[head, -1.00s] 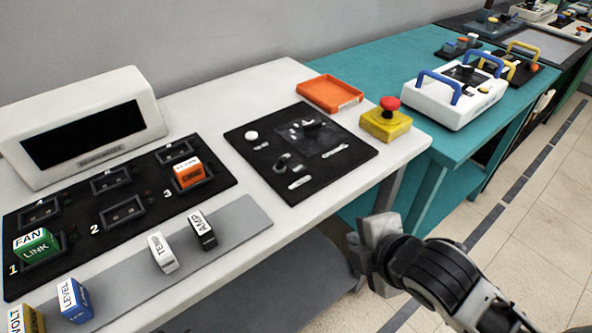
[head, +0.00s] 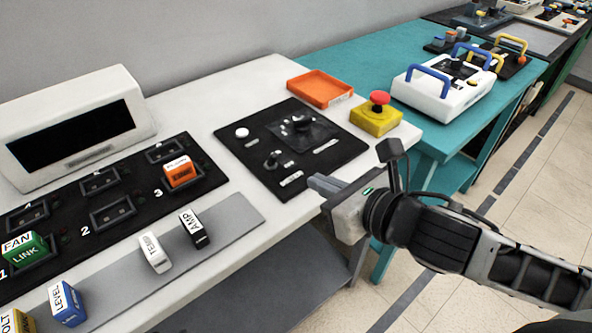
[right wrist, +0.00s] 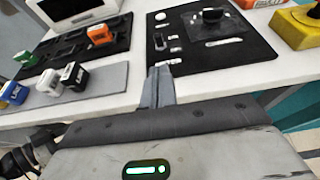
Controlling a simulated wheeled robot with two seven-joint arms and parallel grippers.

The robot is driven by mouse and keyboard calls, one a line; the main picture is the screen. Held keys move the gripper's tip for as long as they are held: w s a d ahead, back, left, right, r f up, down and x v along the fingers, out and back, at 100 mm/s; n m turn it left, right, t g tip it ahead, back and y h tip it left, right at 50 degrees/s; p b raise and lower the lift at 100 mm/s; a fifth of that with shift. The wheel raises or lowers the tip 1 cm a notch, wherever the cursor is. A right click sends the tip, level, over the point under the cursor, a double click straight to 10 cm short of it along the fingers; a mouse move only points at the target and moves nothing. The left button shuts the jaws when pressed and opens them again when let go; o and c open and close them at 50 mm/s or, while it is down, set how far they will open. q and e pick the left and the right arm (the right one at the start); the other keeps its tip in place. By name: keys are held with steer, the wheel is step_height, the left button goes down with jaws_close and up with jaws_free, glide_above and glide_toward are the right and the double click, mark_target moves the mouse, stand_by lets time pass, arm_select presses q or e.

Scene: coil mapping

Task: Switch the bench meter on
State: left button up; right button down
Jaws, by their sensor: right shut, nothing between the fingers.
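A white box with a blank dark screen (head: 75,130), which looks like the bench meter, stands at the back left of the white bench; part of it shows in the right wrist view (right wrist: 75,10). A black control panel (head: 335,157) lies to its right, with a white round button (head: 242,132), a small dark toggle-like part (head: 272,160) and a dark knob (head: 301,122). My right gripper (head: 322,185) is shut and empty at the bench's front edge, just in front of this panel. Its fingers (right wrist: 158,86) point toward the panel in the right wrist view. My left gripper is out of view.
A black socket board (head: 150,205) holds an orange block (head: 180,171) and a green block (head: 22,250). Several labelled blocks stand on a grey strip (head: 225,218). An orange tray (head: 320,88) and a red-topped yellow button box (head: 377,115) are behind the panel.

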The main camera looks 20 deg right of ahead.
mark_target(275, 162)
steer(key=b+x, duration=0.2)
steer(key=b, duration=0.1)
steer(key=shift+w+a+f, duration=0.1)
steer(key=shift+w+f, duration=0.15)
steer(key=shift+f, duration=0.1)
steer(key=shift+w+a, duration=0.25)
steer(key=shift+w, duration=0.45)
steer(key=x, duration=0.4)
steer(key=shift+w, duration=0.1)
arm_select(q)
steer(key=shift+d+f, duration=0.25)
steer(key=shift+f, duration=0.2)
arm_select(e)
steer(key=shift+x, duration=0.8)
arm_select(q)
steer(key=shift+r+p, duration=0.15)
steer(key=shift+p, duration=0.25)
